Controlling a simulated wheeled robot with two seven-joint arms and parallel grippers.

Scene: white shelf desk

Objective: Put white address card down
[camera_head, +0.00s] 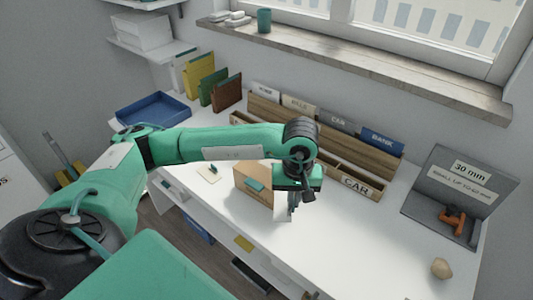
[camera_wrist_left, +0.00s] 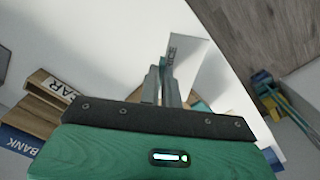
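My left gripper (camera_head: 290,208) points down over the white desk, to the right of a tan box. In the left wrist view its two fingers (camera_wrist_left: 166,82) are close together, with a pale card (camera_wrist_left: 188,58) at their tips. The card is light, carries small dark lettering I can only partly read, and appears gripped by one edge. In the head view the arm and gripper hide most of the card. My right gripper is in neither view.
A wooden sorter (camera_head: 357,184) with labelled dividers stands behind the gripper. A grey gauge stand (camera_head: 425,205), a beige lump (camera_head: 441,268), a tan box (camera_head: 248,191) and a blue tray (camera_head: 150,112) are around it.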

